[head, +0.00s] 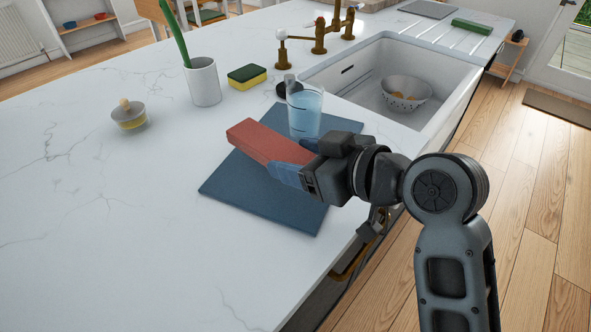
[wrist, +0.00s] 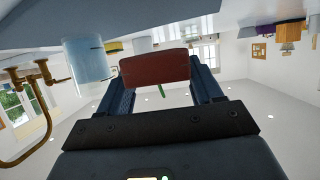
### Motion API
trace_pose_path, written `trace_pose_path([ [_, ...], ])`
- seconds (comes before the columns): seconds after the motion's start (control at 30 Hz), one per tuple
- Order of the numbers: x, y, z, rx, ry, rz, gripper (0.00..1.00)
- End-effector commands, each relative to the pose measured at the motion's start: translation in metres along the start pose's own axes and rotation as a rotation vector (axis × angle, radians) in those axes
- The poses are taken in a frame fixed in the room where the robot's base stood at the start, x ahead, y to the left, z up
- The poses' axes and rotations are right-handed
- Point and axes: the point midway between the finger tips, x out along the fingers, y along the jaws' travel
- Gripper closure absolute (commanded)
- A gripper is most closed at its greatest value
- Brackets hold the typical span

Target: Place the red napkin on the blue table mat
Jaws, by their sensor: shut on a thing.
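The red napkin (head: 265,140) is a folded, block-like bar. My gripper (head: 290,168) is shut on its near end and holds it over the blue table mat (head: 265,196). In the wrist view the red napkin (wrist: 154,69) spans the space between my two fingers (wrist: 158,88). The blue mat lies flat on the white counter near its front edge, partly hidden by the napkin and my gripper. I cannot tell how high the napkin is above the mat.
A glass of blue liquid (head: 305,108) stands at the mat's far edge, close beside the napkin and gripper. A sink (head: 345,88) holding a colander (head: 405,90) is to the right. The left counter is clear.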

Motion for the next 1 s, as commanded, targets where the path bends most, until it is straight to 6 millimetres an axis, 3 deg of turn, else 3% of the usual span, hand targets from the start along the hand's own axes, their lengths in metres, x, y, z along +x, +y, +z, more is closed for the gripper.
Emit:
trace_pose_path([
  [0.43, 0.017, 0.0, 0.042, 0.002, -0.002, -0.001, 0.64],
  [0.8, 0.02, 0.0, 0.047, 0.0, 0.001, 0.001, 0.64],
  [0.83, 0.019, 0.0, 0.046, 0.0, 0.001, 0.001, 0.33],
  [1.0, 0.019, 0.0, 0.046, 0.0, 0.0, 0.0, 0.17],
])
